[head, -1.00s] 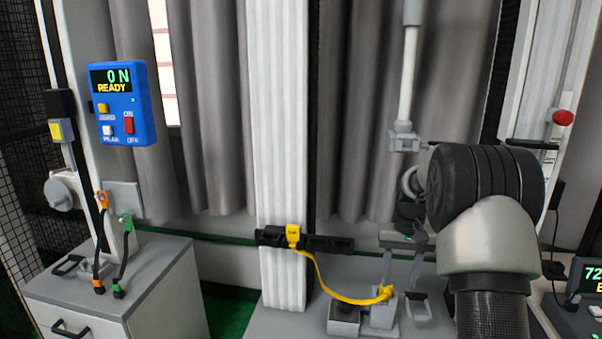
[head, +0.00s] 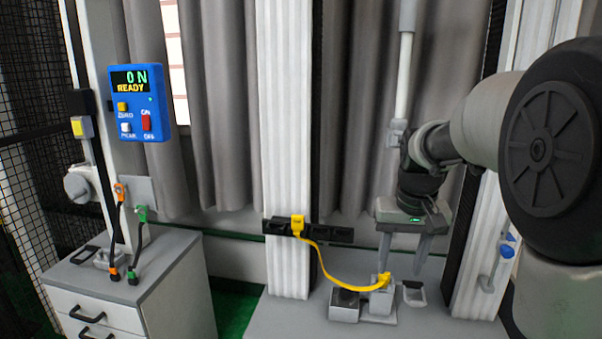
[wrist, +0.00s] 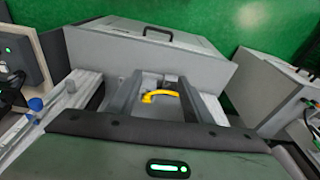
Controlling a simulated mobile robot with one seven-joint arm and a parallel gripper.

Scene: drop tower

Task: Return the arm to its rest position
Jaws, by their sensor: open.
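My gripper (head: 402,250) points down at the right of the head view, above the grey base of the tower. Its two fingers are apart with nothing between them. In the wrist view my gripper (wrist: 165,103) also shows its fingers spread, with the yellow cable (wrist: 160,96) visible beyond them. My arm comes in from the right edge of the head view, bent, with a large black joint close to the camera. In the head view the yellow cable (head: 322,262) runs from a black bar on the white column down to a small block (head: 381,297) on the base.
A blue display box (head: 142,103) reads "0 N READY" at the left. A drawer cabinet (head: 170,280) stands below it, with orange and green connectors on top. The white column (head: 285,150) stands left of my gripper. A vertical rod (head: 403,80) hangs behind my wrist.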

